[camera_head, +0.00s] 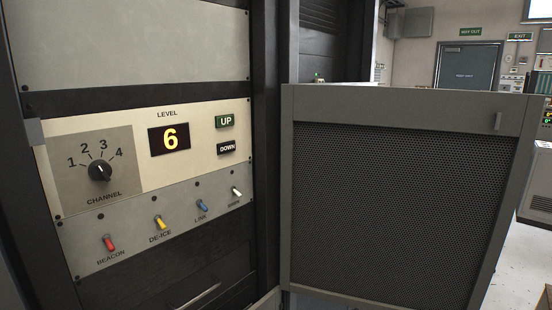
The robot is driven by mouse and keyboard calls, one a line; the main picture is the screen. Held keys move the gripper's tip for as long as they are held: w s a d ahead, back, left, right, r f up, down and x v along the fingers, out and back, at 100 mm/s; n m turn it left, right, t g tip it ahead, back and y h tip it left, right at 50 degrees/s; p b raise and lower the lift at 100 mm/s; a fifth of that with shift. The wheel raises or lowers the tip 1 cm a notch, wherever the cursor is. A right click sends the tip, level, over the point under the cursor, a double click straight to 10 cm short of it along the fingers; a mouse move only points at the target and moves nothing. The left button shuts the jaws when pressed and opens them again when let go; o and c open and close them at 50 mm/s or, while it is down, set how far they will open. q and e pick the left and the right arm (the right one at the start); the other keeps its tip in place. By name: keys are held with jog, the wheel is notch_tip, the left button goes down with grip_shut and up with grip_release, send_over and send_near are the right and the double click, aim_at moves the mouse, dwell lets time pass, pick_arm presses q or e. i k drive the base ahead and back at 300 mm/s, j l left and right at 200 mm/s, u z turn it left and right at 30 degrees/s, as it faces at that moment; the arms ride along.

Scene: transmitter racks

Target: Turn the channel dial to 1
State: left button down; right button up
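The channel dial (99,171) is a round black knob on a grey plate (61,183) at the left of the cream panel. The numbers 1, 2, 3 and 4 run in an arc above it, from left to right, with CHANNEL written below. The knob's small pale mark is on its upper part; I cannot tell exactly which number it points to. Neither of my grippers is in view, and nothing covers the dial.
A level display (169,139) reads 6, beside UP (225,121) and DOWN (227,148) buttons. Coloured toggle switches sit on the strip below, including a red one (109,243). A grey mesh-fronted cabinet (400,205) stands close on the right.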

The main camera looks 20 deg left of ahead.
aim_at(101, 171)
jog(key=u, duration=1.35)
jog(key=k+l+u, duration=0.1)
jog(key=l, duration=0.25)
jog(key=k+l, duration=0.15)
jog(key=l, duration=0.25)
jog(key=u, duration=0.05)
